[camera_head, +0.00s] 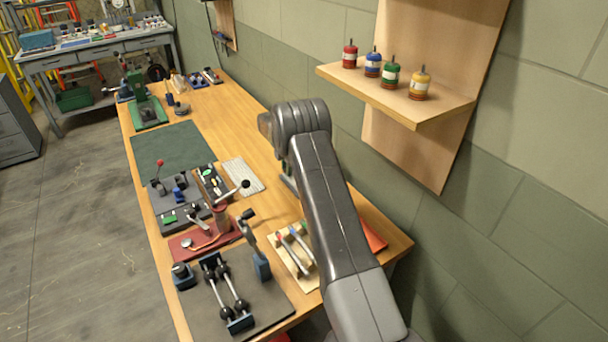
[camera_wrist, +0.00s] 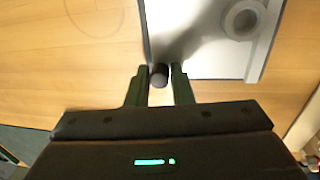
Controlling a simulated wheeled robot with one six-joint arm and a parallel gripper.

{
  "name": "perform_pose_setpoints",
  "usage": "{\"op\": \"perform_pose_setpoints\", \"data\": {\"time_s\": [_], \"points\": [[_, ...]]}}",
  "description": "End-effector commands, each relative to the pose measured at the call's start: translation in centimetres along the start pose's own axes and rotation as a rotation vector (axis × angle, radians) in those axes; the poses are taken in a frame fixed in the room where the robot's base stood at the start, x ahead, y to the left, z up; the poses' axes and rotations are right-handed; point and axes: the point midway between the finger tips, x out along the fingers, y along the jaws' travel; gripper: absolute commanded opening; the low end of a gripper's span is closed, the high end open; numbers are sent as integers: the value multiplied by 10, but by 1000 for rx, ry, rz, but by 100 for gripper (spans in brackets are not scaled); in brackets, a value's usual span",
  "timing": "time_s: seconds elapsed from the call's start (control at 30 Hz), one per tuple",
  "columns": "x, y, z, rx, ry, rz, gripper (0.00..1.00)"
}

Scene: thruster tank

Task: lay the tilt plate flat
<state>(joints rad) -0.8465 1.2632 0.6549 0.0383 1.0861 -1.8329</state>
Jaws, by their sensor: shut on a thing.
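In the wrist view, a pale grey plate (camera_wrist: 200,45) with a raised ring (camera_wrist: 242,19) on it lies at the top, right of the middle. I take it to be the tilt plate. A dark round knob (camera_wrist: 159,75) is at its near left corner. My gripper (camera_wrist: 160,73) is shut on this knob, one finger on each side. A shadow falls on the plate beside the fingers. I cannot tell the plate's angle from this view. In the head view my arm hides the gripper and most of what is behind it.
The wooden bench (camera_head: 205,108) carries a green mat (camera_head: 170,146), a pale ribbed pad (camera_head: 243,175), a red-based lever device (camera_head: 205,239) and a dark mat (camera_head: 262,297) with black-knobbed rods. A wall shelf (camera_head: 438,108) with several coloured canisters juts out right of my arm.

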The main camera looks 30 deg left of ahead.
Motion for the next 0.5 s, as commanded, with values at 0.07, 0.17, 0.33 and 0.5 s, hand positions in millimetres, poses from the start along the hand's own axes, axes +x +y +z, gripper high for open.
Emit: {"op": "perform_pose_setpoints", "data": {"time_s": [0.07,0.17,0.33,0.5], "points": [[5,-6,0,2,4,-17,26],[4,-5,0,2,4,-15,35],[4,-4,0,1,3,-11,35],[3,-3,0,1,2,-8,35]]}}
